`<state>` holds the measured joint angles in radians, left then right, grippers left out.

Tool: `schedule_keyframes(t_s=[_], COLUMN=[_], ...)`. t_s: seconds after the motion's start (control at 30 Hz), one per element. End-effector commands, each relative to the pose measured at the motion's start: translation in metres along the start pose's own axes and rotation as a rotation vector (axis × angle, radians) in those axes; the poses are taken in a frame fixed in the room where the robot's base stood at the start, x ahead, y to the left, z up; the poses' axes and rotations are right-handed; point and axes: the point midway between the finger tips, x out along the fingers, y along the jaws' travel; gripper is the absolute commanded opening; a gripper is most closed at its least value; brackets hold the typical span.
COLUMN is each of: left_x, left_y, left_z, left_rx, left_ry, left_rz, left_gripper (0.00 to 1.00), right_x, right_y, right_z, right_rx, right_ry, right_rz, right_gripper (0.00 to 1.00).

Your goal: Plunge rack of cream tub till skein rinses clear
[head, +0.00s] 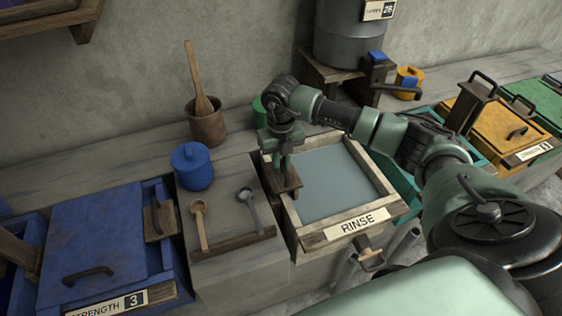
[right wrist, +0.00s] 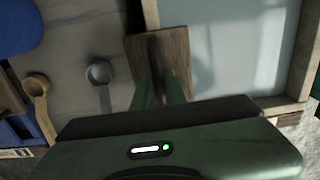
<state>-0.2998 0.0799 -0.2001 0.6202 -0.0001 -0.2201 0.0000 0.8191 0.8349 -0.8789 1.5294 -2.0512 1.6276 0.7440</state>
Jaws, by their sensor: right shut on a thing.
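The cream tub (head: 370,219) has a pale wooden rim and a RINSE label on its front. It is full of flat grey-blue liquid (head: 338,180), also seen in the right wrist view (right wrist: 235,50). At its left rim is a dark wooden piece (head: 291,184), apparently the rack's handle board; it shows in the right wrist view (right wrist: 177,55). My right gripper (head: 283,164) points down over this piece and is shut on it. The rest of the rack and the skein do not show; the liquid looks opaque. My left gripper is not in view.
Left of the tub are a blue lidded pot (head: 191,167), a wooden spoon (head: 200,222) and a grey ladle (head: 250,205). A blue tub (head: 100,235) stands further left. A yellow tub (head: 500,130) and a grey barrel (head: 350,38) stand to the right and behind.

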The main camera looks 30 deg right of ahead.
Motion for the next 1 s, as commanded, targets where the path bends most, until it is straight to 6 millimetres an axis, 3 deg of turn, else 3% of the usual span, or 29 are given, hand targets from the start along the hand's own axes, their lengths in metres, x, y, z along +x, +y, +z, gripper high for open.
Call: schedule_keyframes(t_s=[0.03,0.4,1.0], left_x=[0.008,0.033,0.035], left_y=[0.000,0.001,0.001], left_z=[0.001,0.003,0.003], left_rx=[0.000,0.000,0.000], left_ry=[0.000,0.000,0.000], left_rz=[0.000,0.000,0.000], left_gripper=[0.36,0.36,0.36], right_x=[0.011,0.046,0.052], right_y=[0.001,0.001,0.001], right_z=[-0.002,-0.002,-0.003], right_rx=[-0.002,-0.001,-0.002], right_ry=[0.005,0.006,0.010], right_rz=[0.000,0.000,-0.002], right_gripper=[0.00,0.00,0.00])
